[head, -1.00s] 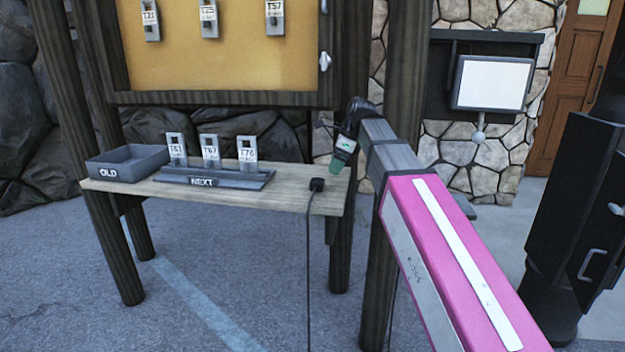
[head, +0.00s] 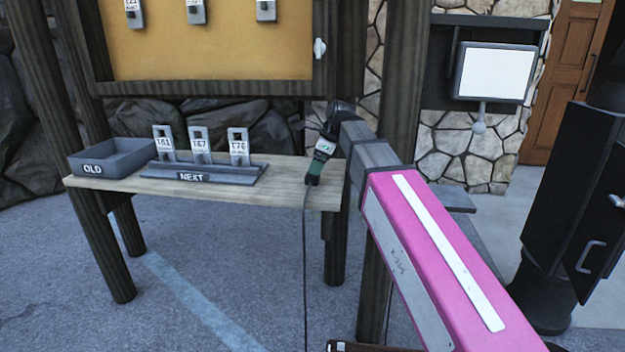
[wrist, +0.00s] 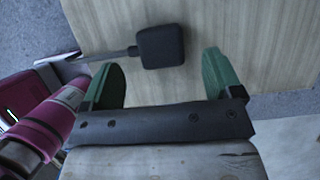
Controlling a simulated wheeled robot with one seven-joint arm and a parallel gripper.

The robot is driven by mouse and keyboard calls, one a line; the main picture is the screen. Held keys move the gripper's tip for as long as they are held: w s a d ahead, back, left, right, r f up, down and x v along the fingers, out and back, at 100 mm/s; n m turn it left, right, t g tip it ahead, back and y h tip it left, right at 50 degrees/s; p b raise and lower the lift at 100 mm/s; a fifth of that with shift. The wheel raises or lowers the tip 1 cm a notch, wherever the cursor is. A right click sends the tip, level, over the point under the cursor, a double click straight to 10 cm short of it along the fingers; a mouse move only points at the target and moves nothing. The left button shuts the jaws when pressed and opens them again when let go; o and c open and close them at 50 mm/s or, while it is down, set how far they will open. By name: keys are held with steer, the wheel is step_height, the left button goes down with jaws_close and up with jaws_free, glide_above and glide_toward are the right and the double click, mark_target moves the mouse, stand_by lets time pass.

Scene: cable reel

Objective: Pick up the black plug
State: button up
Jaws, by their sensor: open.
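The black plug (wrist: 161,46) lies on the wooden shelf (wrist: 260,50) in the wrist view, with its grey lead running off to the left. My gripper (wrist: 162,61) has its two green fingers spread apart, one on each side of the plug's near end. Both fingers look clear of it. In the head view my gripper (head: 314,178) is low over the right end of the shelf (head: 280,184) and hides the plug. The black cable (head: 305,260) hangs from there over the shelf's front edge.
A grey tray marked OLD (head: 113,158) and a NEXT rack (head: 207,174) with three upright tags stand left on the shelf. A wooden post (head: 390,150) rises close to my arm. Bare shelf lies between the rack and my gripper.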

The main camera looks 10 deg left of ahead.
mark_target(313, 178)
steer(key=shift+x, duration=2.2)
steer(key=c, duration=1)
steer(key=shift+o, duration=0.2)
steer(key=shift+r, duration=0.15)
